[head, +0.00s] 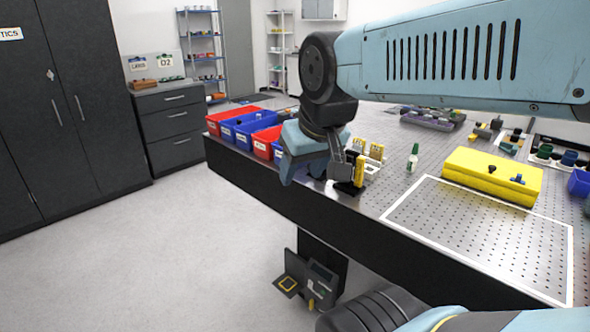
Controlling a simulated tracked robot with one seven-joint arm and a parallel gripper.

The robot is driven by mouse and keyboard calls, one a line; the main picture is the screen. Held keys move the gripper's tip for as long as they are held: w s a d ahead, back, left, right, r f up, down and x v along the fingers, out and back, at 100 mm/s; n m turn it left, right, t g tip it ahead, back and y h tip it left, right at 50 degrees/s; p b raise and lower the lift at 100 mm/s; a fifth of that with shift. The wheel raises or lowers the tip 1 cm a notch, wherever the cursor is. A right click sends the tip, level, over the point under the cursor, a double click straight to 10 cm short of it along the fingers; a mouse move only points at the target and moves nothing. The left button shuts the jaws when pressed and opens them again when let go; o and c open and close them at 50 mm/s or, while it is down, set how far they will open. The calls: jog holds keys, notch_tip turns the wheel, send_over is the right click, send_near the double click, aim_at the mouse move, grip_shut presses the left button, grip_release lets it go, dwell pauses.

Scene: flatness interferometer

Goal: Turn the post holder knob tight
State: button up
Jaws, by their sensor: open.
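My gripper (345,170) hangs at the left front edge of the perforated optical table (400,150). Its jaws are open, next to a small upright yellow piece (360,172) and a black base (347,188) on the table. I cannot tell whether the yellow piece is part of the post holder or whether the jaws touch it. The post holder knob cannot be made out; it is too small or hidden by my gripper and wrist.
Red and blue bins (245,128) line the table's left edge. A yellow case (492,176) lies behind a bare white-outlined area (485,230).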

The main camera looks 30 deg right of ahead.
jog(key=shift+o, duration=0.2)
jog(key=w+d+f+n+g+h, duration=0.4)
jog(key=w+d+f+n+g, duration=0.1)
jog(key=w+d+f, duration=0.1)
notch_tip(320, 180, down, 2)
jog(key=shift+w+d+f+h, duration=0.2)
jog(key=shift+w+h, duration=0.1)
jog(key=shift+w, duration=0.2)
jog(key=w+f+n+t+h, duration=0.3)
jog(key=w+f+n+h, duration=0.35)
jog(key=w+n, duration=0.35)
jog(key=w+f+n+t+h, duration=0.3)
jog(key=w+f+n+h, duration=0.35)
jog(key=w+n, duration=0.35)
jog(key=shift+m+y, duration=0.5)
jog(key=shift+m, duration=0.1)
jog(key=x, duration=0.9)
jog(key=w+x, duration=0.1)
jog(key=x, duration=0.4)
jog(key=shift+w+a, duration=0.1)
jog(key=shift+c, duration=0.2)
